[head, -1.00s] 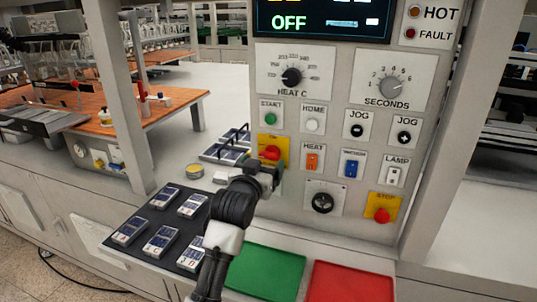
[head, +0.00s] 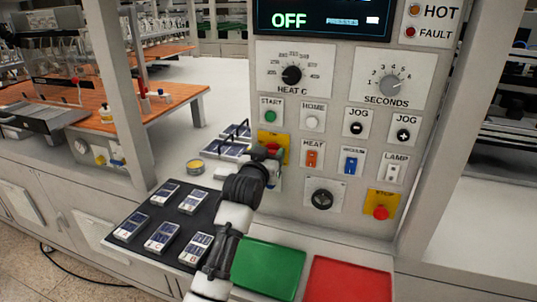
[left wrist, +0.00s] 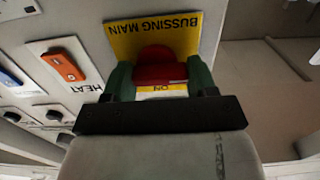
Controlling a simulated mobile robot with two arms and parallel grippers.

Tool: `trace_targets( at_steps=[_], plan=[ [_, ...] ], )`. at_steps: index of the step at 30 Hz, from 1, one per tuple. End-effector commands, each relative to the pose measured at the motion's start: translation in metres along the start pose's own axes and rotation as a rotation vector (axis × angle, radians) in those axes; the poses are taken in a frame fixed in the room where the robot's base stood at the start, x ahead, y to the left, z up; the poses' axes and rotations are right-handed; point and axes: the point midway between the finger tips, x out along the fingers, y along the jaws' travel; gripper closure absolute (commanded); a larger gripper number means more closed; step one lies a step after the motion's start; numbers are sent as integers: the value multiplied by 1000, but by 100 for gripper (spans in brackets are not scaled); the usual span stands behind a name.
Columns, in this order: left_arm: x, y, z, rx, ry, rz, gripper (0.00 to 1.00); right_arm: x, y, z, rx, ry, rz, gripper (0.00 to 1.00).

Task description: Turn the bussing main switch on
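The bussing main switch is a red knob (left wrist: 158,68) on a yellow plate (left wrist: 122,38), upside down in the left wrist view. An ON mark shows below the knob in that view. In the head view the yellow plate (head: 264,137) is on the grey panel, partly hidden by my left arm. My left gripper (left wrist: 160,80) has its green fingers on both sides of the red knob, seemingly touching it. It also shows in the head view (head: 267,151). The knob's exact angle is hard to tell. My right gripper is not in view.
The display (head: 320,20) reads OFF. The orange HEAT switch (head: 312,158), blue switch (head: 351,164) and black knob (head: 322,198) are close right of my gripper. A dark tray (head: 136,238), green mat (head: 268,268) and red mat (head: 348,283) lie below.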

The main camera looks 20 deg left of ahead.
Motion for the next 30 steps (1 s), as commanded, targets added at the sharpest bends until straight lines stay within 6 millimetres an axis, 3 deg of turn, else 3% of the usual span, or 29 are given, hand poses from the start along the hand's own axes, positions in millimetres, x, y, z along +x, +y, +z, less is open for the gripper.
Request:
trace_targets(
  at_steps=[14,30],
  plan=[
    [0,0,-1,98,-1,0,66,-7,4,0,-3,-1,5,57],
    [0,1,-3,571,-2,1,66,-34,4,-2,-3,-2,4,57]
  ],
)
